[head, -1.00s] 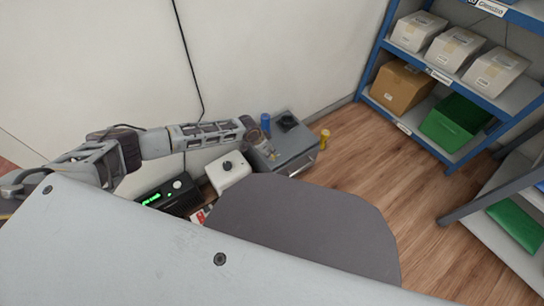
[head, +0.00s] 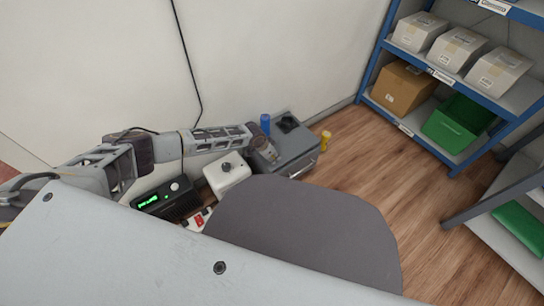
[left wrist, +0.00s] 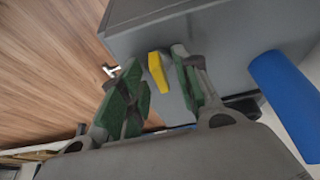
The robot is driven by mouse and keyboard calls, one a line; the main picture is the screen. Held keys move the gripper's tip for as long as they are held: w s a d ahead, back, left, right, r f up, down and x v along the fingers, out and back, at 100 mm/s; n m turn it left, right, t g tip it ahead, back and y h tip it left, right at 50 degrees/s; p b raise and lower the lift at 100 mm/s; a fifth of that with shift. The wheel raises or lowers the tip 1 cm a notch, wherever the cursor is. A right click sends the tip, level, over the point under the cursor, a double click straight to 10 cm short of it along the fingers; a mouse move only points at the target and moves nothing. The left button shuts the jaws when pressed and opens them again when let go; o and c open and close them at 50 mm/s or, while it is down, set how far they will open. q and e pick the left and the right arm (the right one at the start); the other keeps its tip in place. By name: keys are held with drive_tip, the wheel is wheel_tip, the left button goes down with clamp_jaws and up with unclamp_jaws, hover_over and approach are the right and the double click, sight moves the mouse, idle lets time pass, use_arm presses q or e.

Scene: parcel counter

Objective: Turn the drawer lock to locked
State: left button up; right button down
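The grey drawer unit (head: 297,150) stands at the wall in the head view; it fills the upper middle of the left wrist view (left wrist: 225,35). A yellow lock tab (left wrist: 158,72) sticks out from its grey face in the left wrist view. My left gripper (left wrist: 157,78) is open, with one green-padded finger on each side of the tab. A gap shows between the tab and each pad. In the head view my left gripper (head: 267,153) is at the unit's left part and hides the lock. My right gripper is not in view.
A blue cylinder (head: 265,123) stands by the unit, also close to the gripper in the left wrist view (left wrist: 287,100). A white box with a black knob (head: 226,175) and a black device with green display (head: 168,197) lie left. A yellow cylinder (head: 326,140) is right.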

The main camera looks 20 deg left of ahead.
use_arm(q)
drive_tip(key=shift+c, duration=0.2)
clamp_jaws()
